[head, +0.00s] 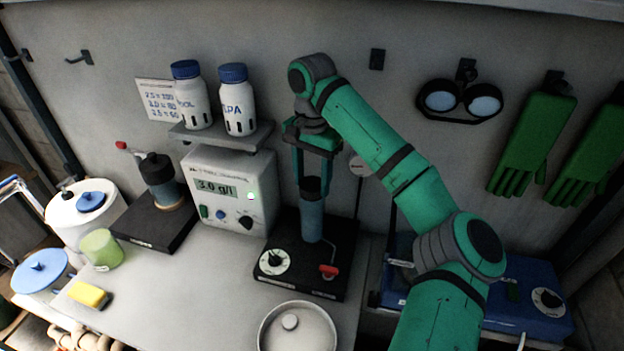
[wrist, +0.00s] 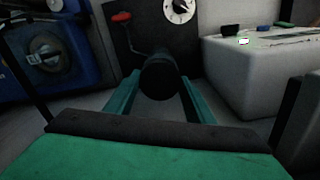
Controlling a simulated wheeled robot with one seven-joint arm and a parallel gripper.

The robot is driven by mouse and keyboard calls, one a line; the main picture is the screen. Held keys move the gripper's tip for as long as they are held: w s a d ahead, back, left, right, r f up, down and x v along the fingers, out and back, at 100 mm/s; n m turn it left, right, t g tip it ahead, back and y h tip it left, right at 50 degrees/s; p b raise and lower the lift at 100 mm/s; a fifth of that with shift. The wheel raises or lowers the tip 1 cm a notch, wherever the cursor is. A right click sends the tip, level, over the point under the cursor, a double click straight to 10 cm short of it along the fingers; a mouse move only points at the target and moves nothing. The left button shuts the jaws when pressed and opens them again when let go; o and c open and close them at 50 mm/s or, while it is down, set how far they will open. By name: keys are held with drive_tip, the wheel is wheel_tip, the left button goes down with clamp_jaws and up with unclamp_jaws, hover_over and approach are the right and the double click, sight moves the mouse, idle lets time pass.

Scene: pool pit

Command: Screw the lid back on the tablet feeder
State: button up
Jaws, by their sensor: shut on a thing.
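A blue-grey upright cylinder (head: 311,220), seemingly the tablet feeder, stands on a black base (head: 318,285) with a white dial and a red handle. A dark lid (head: 312,187) is at its top; the lid is a dark round shape in the wrist view (wrist: 160,78). My gripper (head: 313,180) points down from above, its green fingers on either side of the lid and shut on it. In the wrist view my gripper (wrist: 160,85) also closes around the lid. I cannot tell whether the lid is seated on the thread or only resting there.
A meter (head: 230,190) reading 3.0 g/l stands to the left, under a shelf with two white bottles (head: 238,100). A second dark-topped device (head: 160,180) is farther left. A round pan (head: 297,328) lies in front. A blue case (head: 525,295) is right.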

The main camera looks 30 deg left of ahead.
drive_tip(key=shift+m, duration=0.9)
drive_tip(key=o, duration=1.5)
drive_tip(key=shift+r, duration=0.15)
drive_tip(key=shift+r, duration=2.9)
